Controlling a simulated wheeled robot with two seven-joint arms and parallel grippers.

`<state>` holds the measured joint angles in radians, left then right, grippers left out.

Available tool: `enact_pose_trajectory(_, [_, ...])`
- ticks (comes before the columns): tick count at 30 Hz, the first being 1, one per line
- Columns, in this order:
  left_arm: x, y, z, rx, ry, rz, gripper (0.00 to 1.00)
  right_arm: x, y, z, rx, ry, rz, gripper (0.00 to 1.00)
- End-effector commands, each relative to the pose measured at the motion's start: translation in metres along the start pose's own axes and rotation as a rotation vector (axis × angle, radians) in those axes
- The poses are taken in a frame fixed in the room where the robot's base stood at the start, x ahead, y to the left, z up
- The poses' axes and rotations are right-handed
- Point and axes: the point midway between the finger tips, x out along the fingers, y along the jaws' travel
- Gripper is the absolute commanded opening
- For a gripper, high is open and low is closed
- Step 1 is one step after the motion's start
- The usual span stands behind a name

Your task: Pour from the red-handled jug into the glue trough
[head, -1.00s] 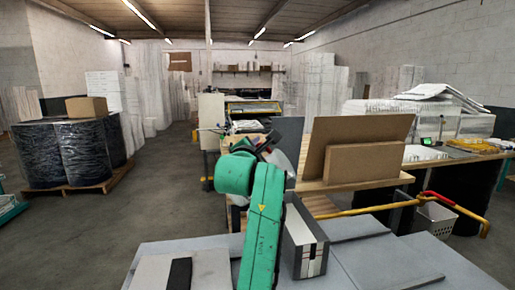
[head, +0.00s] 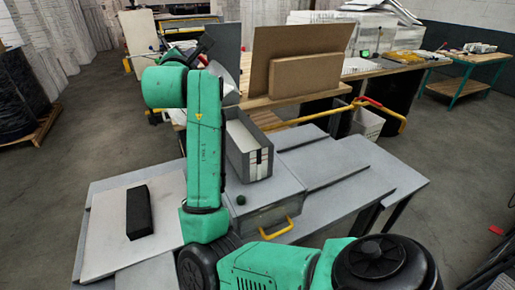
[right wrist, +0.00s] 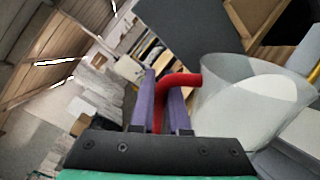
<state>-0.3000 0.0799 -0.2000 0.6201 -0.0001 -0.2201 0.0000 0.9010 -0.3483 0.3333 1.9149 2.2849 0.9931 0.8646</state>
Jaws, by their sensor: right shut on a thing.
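The jug with a red handle (right wrist: 178,80) shows in the right wrist view as a pale, translucent, wide-mouthed body (right wrist: 235,105). My right gripper (right wrist: 162,95) has its purple fingers on either side of the red handle, shut on it. In the head view my green right arm hides most of this gripper and the jug; only a pale curved part beside the arm may be the jug. The jug's tilt and contents cannot be told. I cannot pick out the glue trough with certainty. My left gripper is not in view.
On the grey table (head: 345,160) stand an open grey box (head: 238,165) with white slabs and a grey case with a yellow handle (head: 276,230). A black block (head: 138,212) lies on a pale board (head: 105,225). Brown panels (head: 300,55) stand on the bench behind.

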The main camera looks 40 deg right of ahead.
Motion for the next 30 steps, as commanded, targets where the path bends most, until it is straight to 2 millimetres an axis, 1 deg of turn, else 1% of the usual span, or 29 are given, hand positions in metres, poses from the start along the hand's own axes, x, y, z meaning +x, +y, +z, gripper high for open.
enact_pose_trajectory(12, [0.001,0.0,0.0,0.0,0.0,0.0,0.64,-0.001,0.001,0.002,0.008,-0.003,0.004,0.0])
enact_pose_trajectory(30, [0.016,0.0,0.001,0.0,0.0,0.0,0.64,-0.001,-0.007,0.004,0.097,-0.002,0.005,0.0])
